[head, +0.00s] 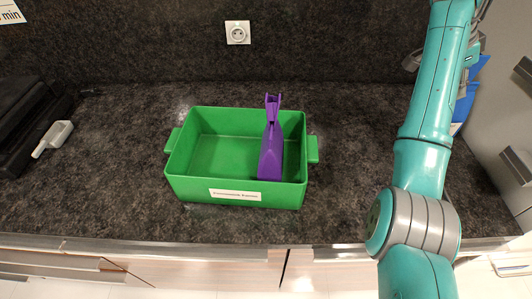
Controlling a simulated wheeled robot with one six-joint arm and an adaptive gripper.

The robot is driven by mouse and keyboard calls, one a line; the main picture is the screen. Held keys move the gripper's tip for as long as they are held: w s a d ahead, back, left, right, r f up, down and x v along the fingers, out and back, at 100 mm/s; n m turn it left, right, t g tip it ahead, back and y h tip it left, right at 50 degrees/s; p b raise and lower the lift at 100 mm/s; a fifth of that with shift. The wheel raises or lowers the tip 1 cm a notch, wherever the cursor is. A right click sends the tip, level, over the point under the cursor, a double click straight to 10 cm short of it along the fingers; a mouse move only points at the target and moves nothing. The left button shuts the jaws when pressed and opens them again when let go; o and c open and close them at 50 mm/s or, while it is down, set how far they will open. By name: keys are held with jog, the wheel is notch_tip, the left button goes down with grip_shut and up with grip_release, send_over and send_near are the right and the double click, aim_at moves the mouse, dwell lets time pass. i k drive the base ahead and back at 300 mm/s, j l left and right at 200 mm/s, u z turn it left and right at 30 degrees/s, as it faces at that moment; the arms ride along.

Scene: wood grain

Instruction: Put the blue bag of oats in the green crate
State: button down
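The green crate (236,192) stands on the dark counter in the middle of the head view, with a white label on its front. A purple bag (271,155) stands upright inside it, at the right side. A blue bag (470,90) stands at the right of the counter, partly hidden behind my teal arm; its print cannot be read. Grey parts of my gripper (474,48) show beside the arm near the blue bag. The arm covers the fingertips, so I cannot tell whether they are open, shut or touching the bag.
A white scoop (53,138) lies on the counter at left, next to a black object (30,120). A wall socket (237,32) is on the back wall. A grey appliance or cabinet (505,120) bounds the right side. The counter between crate and arm is clear.

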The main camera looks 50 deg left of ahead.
aim_at(218, 165)
jog(key=i+j+u, duration=0.25)
jog(key=k+l+u, duration=0.2)
jog(key=u, duration=0.2)
jog(key=j, duration=0.45)
jog(key=k+l+u, duration=0.15)
jog(key=u, duration=0.25)
jog(key=k+l+u, duration=0.45)
jog(key=u, duration=0.3)
jog(key=k+l+u, duration=0.15)
jog(key=u, duration=0.25)
jog(key=k, duration=0.1)
